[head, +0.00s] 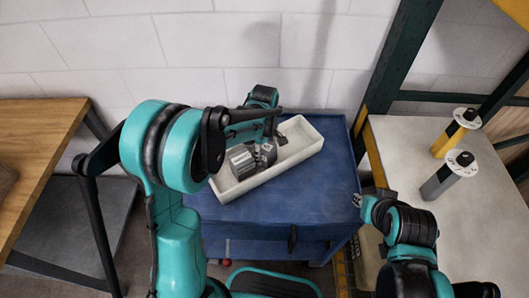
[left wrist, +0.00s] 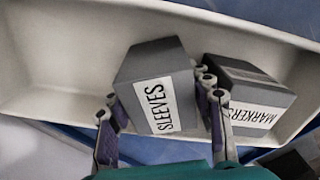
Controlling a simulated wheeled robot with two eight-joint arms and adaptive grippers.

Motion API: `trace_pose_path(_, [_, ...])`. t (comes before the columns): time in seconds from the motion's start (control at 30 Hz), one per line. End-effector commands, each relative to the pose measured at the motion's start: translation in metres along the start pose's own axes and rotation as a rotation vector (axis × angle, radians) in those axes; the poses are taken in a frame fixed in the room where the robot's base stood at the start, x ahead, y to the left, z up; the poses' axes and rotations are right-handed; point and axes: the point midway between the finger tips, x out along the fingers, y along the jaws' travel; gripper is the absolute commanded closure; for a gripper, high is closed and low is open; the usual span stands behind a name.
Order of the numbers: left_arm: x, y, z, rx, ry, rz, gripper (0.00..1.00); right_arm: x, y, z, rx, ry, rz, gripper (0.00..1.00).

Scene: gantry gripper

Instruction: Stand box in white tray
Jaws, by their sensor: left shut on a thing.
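The white tray (head: 298,158) lies on a blue cabinet; it also fills much of the left wrist view (left wrist: 60,85). A grey box labelled SLEEVES (left wrist: 155,85) is between the fingers of my left gripper (left wrist: 163,120), which is shut on it. The box is tilted in the left wrist view, over the tray; whether it touches the floor cannot be told. A second grey box labelled MARKERS (left wrist: 250,95) is in the tray close beside it. In the head view that box (head: 242,160) is near the tray's lower left end. My right gripper (head: 363,203) is small and partly hidden, right of the cabinet.
The blue cabinet top (head: 300,205) is clear in front of the tray. A pale table (head: 410,150) at right carries a yellow-black post (head: 455,132) and a grey post (head: 447,178). A wooden table (head: 40,130) stands at left. The tray's upper right end is empty.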

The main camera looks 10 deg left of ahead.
Motion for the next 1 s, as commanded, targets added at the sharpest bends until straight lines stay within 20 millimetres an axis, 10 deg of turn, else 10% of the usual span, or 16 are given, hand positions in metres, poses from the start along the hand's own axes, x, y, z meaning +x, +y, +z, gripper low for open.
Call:
trace_pose_path(0.07, [0.001,0.000,0.000,0.000,0.000,0.000,1.00,0.001,0.000,0.000,0.000,0.000,0.000,0.73])
trace_pose_path(0.1, [0.002,0.000,0.000,0.000,0.000,0.000,0.47,0.001,0.000,0.001,0.000,0.000,0.000,0.73])
trace_pose_path(0.13, [0.001,0.000,0.000,0.000,0.000,0.000,0.40,0.001,0.000,0.001,0.000,0.000,0.000,0.73])
trace_pose_path(0.53, [-0.008,0.000,0.000,0.000,0.000,0.000,0.40,-0.003,0.000,-0.002,0.000,0.000,0.000,0.73])
trace_pose_path(1.0, [-0.102,0.000,0.000,0.000,0.000,0.000,0.40,-0.035,0.000,-0.025,0.000,0.000,0.000,0.73])
